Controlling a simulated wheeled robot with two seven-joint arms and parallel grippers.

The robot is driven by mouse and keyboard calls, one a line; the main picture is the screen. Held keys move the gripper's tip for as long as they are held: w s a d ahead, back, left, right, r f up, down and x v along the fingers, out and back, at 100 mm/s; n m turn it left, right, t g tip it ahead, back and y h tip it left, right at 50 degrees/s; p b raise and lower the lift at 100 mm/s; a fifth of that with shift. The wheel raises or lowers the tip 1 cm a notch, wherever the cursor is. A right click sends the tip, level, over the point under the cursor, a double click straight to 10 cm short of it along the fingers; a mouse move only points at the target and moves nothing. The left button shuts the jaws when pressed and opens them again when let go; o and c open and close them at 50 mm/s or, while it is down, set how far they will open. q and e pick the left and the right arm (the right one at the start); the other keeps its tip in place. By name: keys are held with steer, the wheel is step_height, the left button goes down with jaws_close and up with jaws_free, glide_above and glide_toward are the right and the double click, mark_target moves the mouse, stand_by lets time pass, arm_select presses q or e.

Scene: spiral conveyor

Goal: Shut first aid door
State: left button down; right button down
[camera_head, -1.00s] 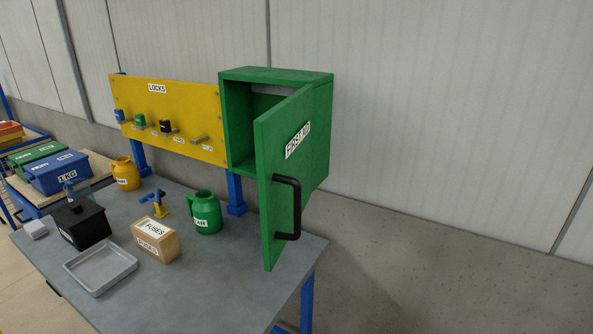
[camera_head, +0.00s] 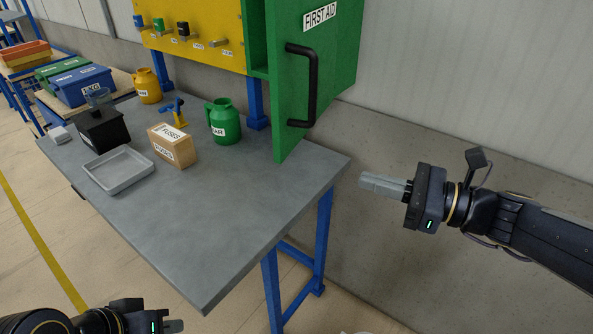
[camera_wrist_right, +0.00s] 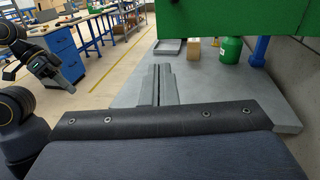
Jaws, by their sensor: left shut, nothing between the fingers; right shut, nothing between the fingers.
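The green first aid door (camera_head: 318,75) stands open, swung out from the green cabinet (camera_head: 257,40) at the top of the head view. It carries a black handle (camera_head: 311,85). The cabinet's upper part is out of the picture. My right gripper (camera_head: 364,183) is shut and empty, to the right of and below the door, apart from it. In the right wrist view its fingers (camera_wrist_right: 159,84) point toward the bench, with the green door's lower part (camera_wrist_right: 235,18) above. My left gripper (camera_head: 178,326) is shut and empty at the bottom left, low in front of the bench.
The grey bench (camera_head: 215,215) holds a green jug (camera_head: 224,122), a fuses box (camera_head: 173,147), a grey tray (camera_head: 118,170), a black box (camera_head: 101,130) and a yellow jug (camera_head: 147,86). A yellow locks board (camera_head: 205,35) stands behind. The bench's front right part is clear.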

mark_target(283, 155)
steer(key=x, duration=0.4)
steer(key=p+x, duration=0.1)
steer(key=x, duration=0.9)
steer(key=shift+w+r+p, duration=0.15)
steer(key=shift+r+p, duration=0.1)
steer(key=shift+p, duration=0.15)
